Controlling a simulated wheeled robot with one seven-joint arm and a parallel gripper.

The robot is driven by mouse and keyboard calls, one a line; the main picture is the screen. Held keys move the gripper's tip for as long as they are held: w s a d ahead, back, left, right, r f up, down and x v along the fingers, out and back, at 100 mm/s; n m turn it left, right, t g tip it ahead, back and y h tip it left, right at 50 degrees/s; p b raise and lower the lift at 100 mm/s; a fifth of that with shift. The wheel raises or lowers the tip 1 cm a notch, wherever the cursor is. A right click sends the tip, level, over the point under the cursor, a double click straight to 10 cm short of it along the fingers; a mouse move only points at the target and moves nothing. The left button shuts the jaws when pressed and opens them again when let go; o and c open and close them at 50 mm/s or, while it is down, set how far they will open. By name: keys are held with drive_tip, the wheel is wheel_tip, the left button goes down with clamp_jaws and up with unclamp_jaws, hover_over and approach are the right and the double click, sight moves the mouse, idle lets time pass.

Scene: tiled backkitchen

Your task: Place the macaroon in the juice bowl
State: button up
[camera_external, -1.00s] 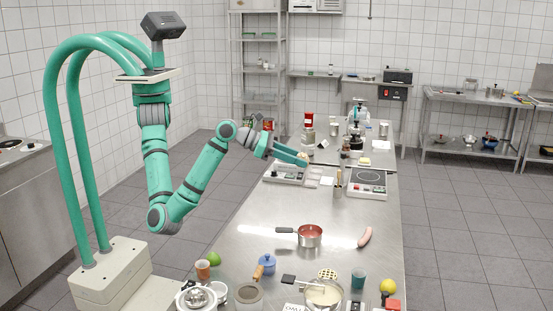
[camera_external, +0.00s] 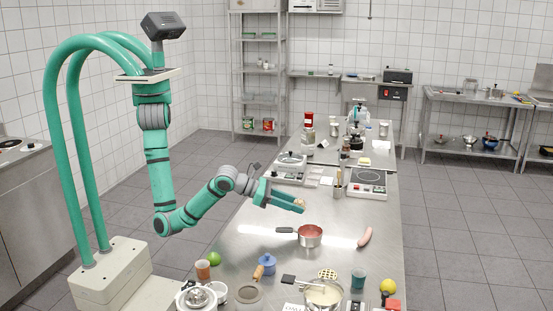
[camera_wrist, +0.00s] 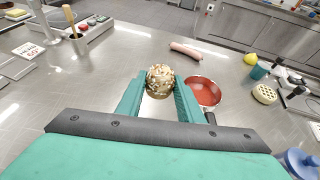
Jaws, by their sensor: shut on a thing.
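My gripper (camera_external: 298,205) is shut on the macaroon (camera_wrist: 160,80), a round, tan ball with pale and dark specks. In the wrist view the macaroon sits between the two green fingertips (camera_wrist: 160,92). It also shows small at the fingertips in the external view (camera_external: 300,202). The likely juice bowl is a metal pan with red contents and a dark handle (camera_external: 310,236), on the steel counter. In the wrist view this pan (camera_wrist: 204,92) is just right of the right finger, which hides part of its left side. The macaroon is held above the counter, apart from the pan.
A sausage (camera_external: 365,237) lies right of the pan. A blue lidded pot (camera_external: 267,265), a teal cup (camera_external: 358,279), a yellow lemon (camera_external: 388,286) and a larger pot (camera_external: 323,293) stand nearer the camera. A hotplate (camera_external: 368,182) is behind. The counter left of the pan is mostly clear.

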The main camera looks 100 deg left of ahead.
sight(294, 226)
drive_tip(key=shift+f, duration=3.15)
drive_tip(key=shift+f, duration=0.15)
drive_tip(key=o, duration=1)
drive_tip(key=shift+o, duration=0.2)
